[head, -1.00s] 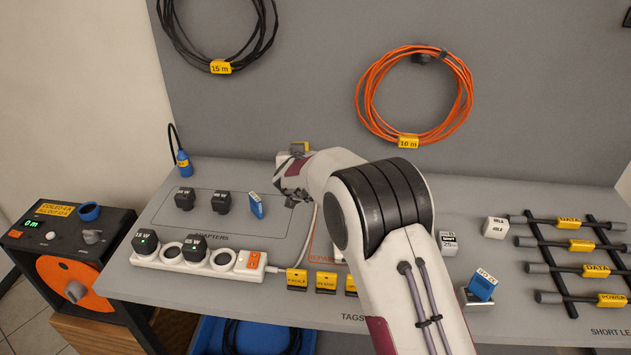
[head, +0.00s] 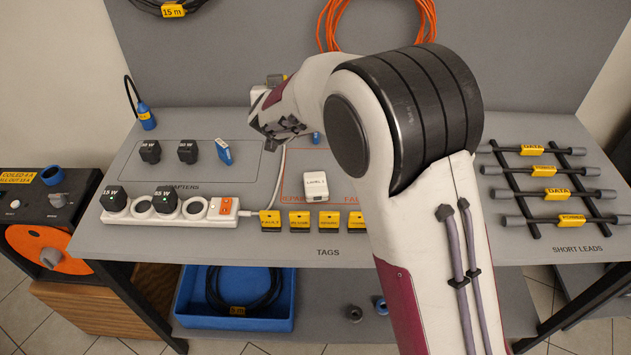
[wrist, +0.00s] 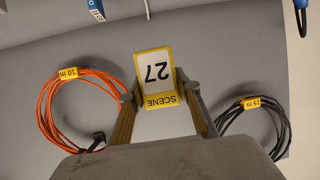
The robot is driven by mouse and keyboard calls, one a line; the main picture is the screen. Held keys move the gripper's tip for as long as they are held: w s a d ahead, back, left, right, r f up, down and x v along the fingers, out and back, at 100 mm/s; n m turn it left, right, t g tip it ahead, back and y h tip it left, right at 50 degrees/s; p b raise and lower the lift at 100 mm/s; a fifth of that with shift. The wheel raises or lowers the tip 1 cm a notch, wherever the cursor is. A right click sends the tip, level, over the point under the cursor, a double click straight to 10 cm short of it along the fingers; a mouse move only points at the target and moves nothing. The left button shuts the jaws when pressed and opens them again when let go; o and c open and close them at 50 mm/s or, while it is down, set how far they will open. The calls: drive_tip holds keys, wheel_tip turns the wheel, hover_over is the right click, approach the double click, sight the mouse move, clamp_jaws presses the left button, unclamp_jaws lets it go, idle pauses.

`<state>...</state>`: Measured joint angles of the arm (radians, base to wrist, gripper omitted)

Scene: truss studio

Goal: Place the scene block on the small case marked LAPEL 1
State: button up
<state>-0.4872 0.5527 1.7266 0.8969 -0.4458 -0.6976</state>
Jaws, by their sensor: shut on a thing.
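The scene block (wrist: 155,72), white with a yellow band reading SCENE and a large 27, sits between my fingertips in the wrist view. It appears upside down there. My gripper (wrist: 158,94) is shut on it and faces the back panel. In the head view my gripper (head: 274,118) is above the back of the bench, left of my large arm joint, and the block is not clearly visible. The small white case (head: 315,184), whose small lettering appears to read LAPEL 1, stands on the bench inside an orange outline, nearer than my gripper and slightly right.
A power strip (head: 170,208) with black adapters lies left of the case. Several yellow tags (head: 300,220) stand just in front of it. A blue adapter (head: 224,152) stands left of my gripper. Short leads (head: 545,193) lie on a rack at right. My arm hides the bench's middle right.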

drive_tip(key=s+d, duration=0.5)
drive_tip(key=s, duration=0.3)
drive_tip(key=m+h, duration=0.1)
drive_tip(key=h, duration=0.1)
hover_over(316, 182)
wheel_tip(316, 182, down, 4)
drive_tip(key=shift+r, duration=0.25)
drive_tip(key=shift+f, duration=2.9)
drive_tip(key=shift+f, duration=2.1)
drive_tip(key=shift+f, duration=0.15)
drive_tip(key=o, duration=1.2)
drive_tip(key=shift+c, duration=0.2)
